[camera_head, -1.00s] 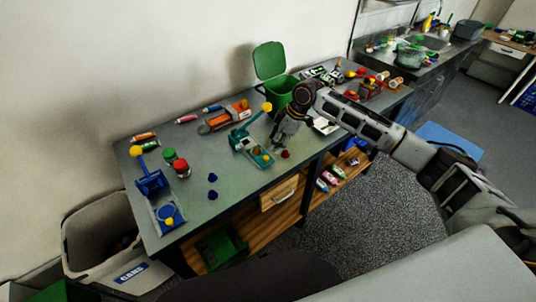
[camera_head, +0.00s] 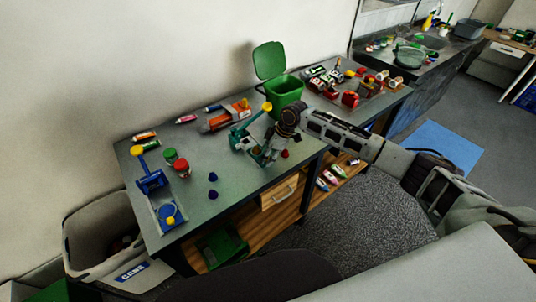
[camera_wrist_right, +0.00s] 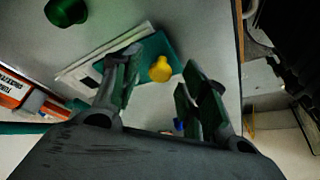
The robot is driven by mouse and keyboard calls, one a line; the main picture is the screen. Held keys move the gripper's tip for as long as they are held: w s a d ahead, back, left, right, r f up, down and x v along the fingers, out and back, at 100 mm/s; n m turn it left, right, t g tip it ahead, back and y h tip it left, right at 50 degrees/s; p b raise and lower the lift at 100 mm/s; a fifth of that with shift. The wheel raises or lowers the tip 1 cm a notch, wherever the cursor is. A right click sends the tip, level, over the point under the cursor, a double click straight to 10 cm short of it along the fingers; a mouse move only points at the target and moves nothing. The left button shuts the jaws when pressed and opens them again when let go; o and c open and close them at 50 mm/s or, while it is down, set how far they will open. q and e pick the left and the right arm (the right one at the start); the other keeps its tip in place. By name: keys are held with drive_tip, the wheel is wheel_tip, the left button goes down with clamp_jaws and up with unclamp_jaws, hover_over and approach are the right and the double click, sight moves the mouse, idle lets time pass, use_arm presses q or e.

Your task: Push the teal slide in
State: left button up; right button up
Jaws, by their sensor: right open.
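The teal device (camera_head: 239,133) stands on the grey bench, with a lever ending in a yellow ball (camera_head: 267,107). Its teal slide (camera_head: 256,153) sticks out toward the bench's front edge and is partly hidden by my right gripper (camera_head: 269,156). In the right wrist view the teal slide (camera_wrist_right: 155,47) shows beyond the fingers, with a yellow knob (camera_wrist_right: 160,69) between them. My right gripper (camera_wrist_right: 160,72) is open and holds nothing. I cannot tell whether a finger touches the slide. My left gripper is not in view.
A blue device (camera_head: 150,181) stands at the bench's left end, near red and green jars. A green lidded bin (camera_head: 286,92) is behind my right arm. An orange item (camera_head: 224,117) lies behind the teal device. Two blue pieces lie on the clear bench middle.

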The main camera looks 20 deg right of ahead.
clamp_jaws()
drive_tip(key=shift+w, duration=0.1)
